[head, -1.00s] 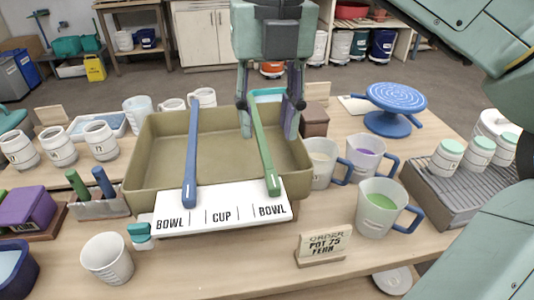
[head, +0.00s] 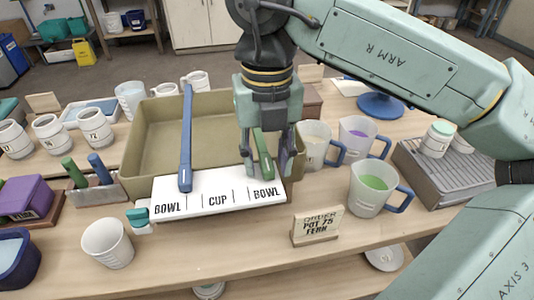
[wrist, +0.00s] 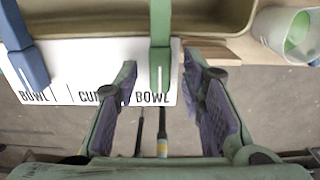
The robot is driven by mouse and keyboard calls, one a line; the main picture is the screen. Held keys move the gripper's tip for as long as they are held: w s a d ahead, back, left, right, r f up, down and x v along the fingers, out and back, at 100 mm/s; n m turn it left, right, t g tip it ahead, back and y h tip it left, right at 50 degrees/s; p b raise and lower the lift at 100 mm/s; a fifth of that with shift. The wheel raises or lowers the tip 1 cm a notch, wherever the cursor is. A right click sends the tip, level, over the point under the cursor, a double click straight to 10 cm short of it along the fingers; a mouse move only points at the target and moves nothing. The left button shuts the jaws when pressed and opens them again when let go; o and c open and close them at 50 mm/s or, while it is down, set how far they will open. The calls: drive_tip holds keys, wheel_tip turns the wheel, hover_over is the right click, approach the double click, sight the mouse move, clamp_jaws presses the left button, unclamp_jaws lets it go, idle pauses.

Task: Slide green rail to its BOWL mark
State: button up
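The green rail (head: 264,158) lies across the tan basin (head: 143,150), its near end on the white label strip (head: 218,186), just behind the right BOWL word. In the wrist view the green rail (wrist: 160,50) reaches to about that word, slightly right of its middle. My gripper (head: 265,170) is over the rail's near end and hides part of it in the head view. In the wrist view my gripper (wrist: 160,62) is open, one finger on each side of the rail, with gaps showing. The blue rail (head: 186,140) lies at the left BOWL word.
An order sign (head: 317,225) stands in front of the strip's right end. The mug with green glaze (head: 372,185) and other mugs are to the right. A white cup (head: 107,243) stands at front left. The table between cup and sign is clear.

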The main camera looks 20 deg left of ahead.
drive_tip(key=shift+c, duration=0.4)
clamp_jaws()
idle(0.4)
